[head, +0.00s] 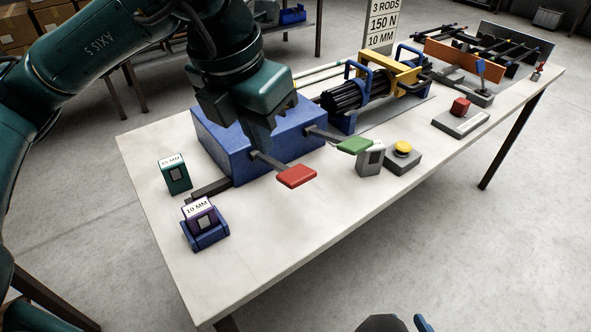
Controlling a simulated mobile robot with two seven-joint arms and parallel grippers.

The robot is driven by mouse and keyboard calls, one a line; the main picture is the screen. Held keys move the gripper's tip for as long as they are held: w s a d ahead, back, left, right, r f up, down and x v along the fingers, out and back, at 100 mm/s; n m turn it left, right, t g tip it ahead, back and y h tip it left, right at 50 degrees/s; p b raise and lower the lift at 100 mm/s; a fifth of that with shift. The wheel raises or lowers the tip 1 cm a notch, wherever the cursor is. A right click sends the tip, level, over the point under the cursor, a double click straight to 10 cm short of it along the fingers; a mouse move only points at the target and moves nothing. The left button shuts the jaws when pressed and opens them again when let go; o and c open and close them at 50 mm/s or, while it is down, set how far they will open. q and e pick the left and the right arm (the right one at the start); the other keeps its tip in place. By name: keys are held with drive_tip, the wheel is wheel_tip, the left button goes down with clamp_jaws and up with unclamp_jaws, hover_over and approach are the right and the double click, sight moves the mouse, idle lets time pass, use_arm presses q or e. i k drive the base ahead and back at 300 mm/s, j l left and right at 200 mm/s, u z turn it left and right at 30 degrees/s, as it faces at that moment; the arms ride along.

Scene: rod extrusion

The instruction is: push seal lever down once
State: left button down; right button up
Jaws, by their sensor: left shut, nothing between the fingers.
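A blue box-shaped machine (225,150) stands on the table with two levers on its front side. One lever ends in a red paddle (297,176), the other in a green paddle (354,145). I cannot read which one is the seal lever. My left gripper (259,146) is over the blue machine, fingers down, shut and empty. Its tips are near the base of the red lever's arm, to the left of the red paddle; I cannot tell whether they touch. My arm hides part of the machine's top. My right gripper is not in view.
A teal 15 MM block (174,174) and a purple 10 MM block (200,215) in a blue holder (206,241) stand at left. A yellow button (403,147), black rods (345,94) and a red button (460,106) are to the right. The table's front (240,275) is clear.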

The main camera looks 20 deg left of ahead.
sight(278, 166)
drive_tip(key=k+l, duration=0.25)
drive_tip(key=k, duration=0.2)
drive_tip(key=k+l, duration=0.3)
drive_tip(key=k, duration=0.2)
